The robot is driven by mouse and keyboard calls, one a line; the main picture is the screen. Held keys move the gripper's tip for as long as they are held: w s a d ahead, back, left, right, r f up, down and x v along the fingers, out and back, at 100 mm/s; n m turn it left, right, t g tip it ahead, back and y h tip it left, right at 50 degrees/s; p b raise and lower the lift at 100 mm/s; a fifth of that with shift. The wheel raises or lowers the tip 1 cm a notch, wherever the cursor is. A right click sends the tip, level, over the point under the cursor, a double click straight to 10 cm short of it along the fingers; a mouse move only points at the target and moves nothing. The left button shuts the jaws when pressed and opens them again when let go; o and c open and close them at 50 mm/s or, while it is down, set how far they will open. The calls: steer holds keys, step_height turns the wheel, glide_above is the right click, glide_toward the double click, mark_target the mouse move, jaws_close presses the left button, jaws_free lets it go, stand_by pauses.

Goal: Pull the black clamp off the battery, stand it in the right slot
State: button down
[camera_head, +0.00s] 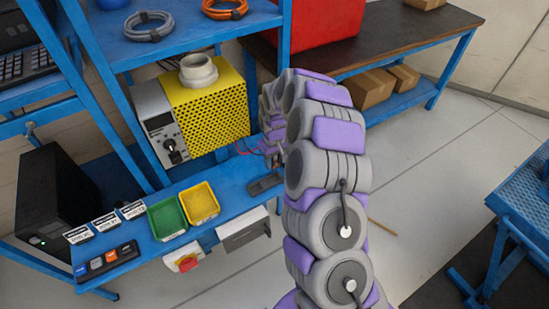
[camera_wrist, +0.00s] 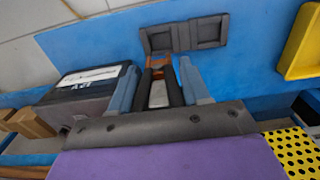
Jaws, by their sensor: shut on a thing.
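In the wrist view my gripper (camera_wrist: 158,92) is shut on the black clamp (camera_wrist: 174,88), with a grey-blue finger on each side. The clamp's copper-coloured jaws (camera_wrist: 157,61) point toward the dark holder (camera_wrist: 183,35), which has two recesses side by side on the blue bench. The jaws appear just short of the left recess; I cannot tell their height above the bench. The black battery (camera_wrist: 88,88) with a white label stands left of my gripper, apart from the clamp. In the head view the holder (camera_head: 265,184) shows at the bench's right end; my arm hides the clamp and battery.
A yellow bin (camera_head: 199,203) and a green bin (camera_head: 167,218) sit left of the holder. A yellow perforated machine (camera_head: 207,112) stands behind, with red wires (camera_head: 251,149) near it.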

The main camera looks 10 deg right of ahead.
step_height(320, 180, down, 2)
steer(key=shift+a+f+b, duration=0.15)
steer(key=shift+f+b, duration=0.05)
steer(key=shift+b, duration=0.2)
steer(key=shift+f+b, duration=0.6)
steer(key=shift+f, duration=1.15)
steer(key=shift+p, duration=0.4)
steer(key=shift+f, duration=0.95)
stand_by(0.5)
steer(key=shift+c, duration=2.3)
jaws_free()
steer(key=shift+r, duration=0.1)
